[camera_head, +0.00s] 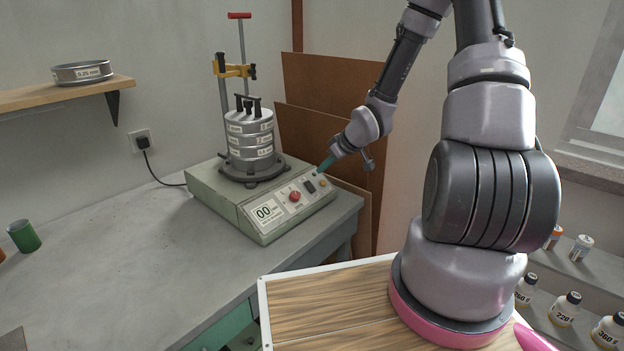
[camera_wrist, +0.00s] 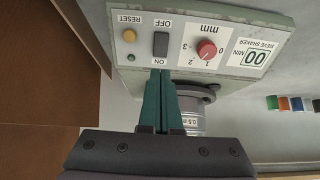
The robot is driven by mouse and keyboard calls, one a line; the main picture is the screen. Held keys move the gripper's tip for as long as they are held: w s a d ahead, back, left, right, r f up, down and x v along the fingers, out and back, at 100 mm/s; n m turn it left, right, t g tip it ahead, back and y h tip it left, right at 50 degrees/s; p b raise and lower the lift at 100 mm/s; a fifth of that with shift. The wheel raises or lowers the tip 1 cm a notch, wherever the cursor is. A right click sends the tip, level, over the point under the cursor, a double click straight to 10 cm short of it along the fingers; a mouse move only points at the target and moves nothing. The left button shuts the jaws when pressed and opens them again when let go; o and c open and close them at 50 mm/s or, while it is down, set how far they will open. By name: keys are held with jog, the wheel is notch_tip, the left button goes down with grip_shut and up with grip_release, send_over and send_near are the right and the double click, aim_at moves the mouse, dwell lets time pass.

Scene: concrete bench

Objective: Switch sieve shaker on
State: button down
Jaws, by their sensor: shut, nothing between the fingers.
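The sieve shaker (camera_head: 225,198) is a pale green box on the bench with a stack of sieves (camera_head: 250,140) clamped on top. In the wrist view its sloped panel (camera_wrist: 185,60) shows a black rocker switch (camera_wrist: 161,44) between the labels OFF and ON, which also shows in the head view (camera_head: 310,187). My gripper (camera_head: 321,169) is shut and empty at the panel's right end. In the wrist view the teal fingertips (camera_wrist: 158,72) overlap the ON label, just beside the rocker's ON end. I cannot tell whether they touch the panel. The display (camera_wrist: 255,57) reads 00.
A red knob (camera_wrist: 207,50), a yellow RESET button (camera_wrist: 129,36) and a small dark green lamp (camera_wrist: 131,57) flank the rocker. Brown boards (camera_head: 330,85) lean behind the shaker. A green cup (camera_head: 24,236) stands at far left; the bench's left part (camera_head: 120,240) is mostly clear.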

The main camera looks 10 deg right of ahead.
aim_at(307, 182)
jog(key=x, duration=0.7)
jog(key=shift+w+a+f, duration=0.1)
jog(key=shift+w+f, duration=0.1)
jog(key=shift+f, duration=0.05)
